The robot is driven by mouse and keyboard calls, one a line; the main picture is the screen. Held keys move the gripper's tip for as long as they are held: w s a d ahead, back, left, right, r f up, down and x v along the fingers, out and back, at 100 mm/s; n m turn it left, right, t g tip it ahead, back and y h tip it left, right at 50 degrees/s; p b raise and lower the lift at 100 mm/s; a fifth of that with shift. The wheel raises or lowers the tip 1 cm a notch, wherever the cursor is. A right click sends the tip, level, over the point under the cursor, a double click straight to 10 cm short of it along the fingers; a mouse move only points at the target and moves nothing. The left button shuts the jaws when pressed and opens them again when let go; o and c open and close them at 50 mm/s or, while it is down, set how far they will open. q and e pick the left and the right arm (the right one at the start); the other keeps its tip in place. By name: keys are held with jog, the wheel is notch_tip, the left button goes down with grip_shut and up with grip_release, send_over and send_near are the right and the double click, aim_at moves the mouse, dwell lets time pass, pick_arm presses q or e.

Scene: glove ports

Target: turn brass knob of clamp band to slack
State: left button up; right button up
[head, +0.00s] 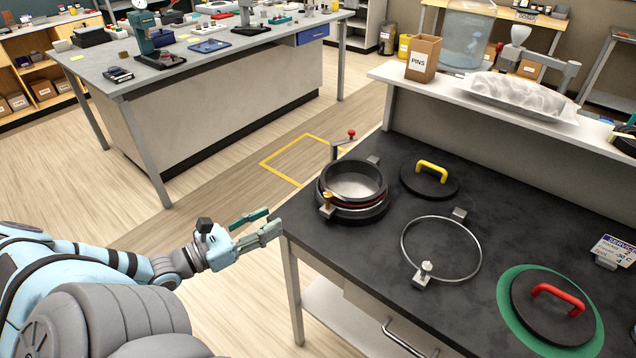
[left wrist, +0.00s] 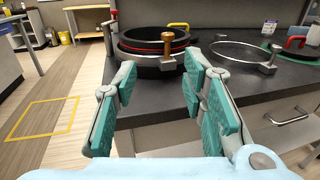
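The brass knob (head: 328,197) stands upright on the front left side of the clamp band, with a metal block (head: 326,211) below it. The band goes around a black round port (head: 352,184) with a red line on its side. The knob also shows in the left wrist view (left wrist: 174,42), straight ahead beyond the fingers. My left gripper (head: 266,224) is open and empty, with teal finger pads. It is at the table's left edge, to the left of the knob and apart from it. My right gripper is not in view.
A loose metal ring with a silver knob (head: 426,268) lies right of the port. A black lid with a yellow handle (head: 431,170) lies behind; one with a red handle (head: 557,297) lies on a green ring. A red-tipped lever (head: 350,135) stands behind the port.

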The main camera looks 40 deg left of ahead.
aim_at(324, 196)
pick_arm(q)
jog(key=shift+m+h, duration=0.3)
jog(key=b+x, duration=0.2)
jog(key=x, duration=0.2)
jog(key=b+x, duration=0.3)
jog(key=x, duration=0.2)
jog(key=d+b+x, duration=0.1)
jog(key=b+x, duration=0.2)
jog(key=x, duration=0.2)
jog(key=shift+s+f, duration=0.1)
jog(key=shift+f, duration=0.2)
jog(key=shift+r, duration=0.25)
jog(key=shift+c, duration=0.2)
grip_shut()
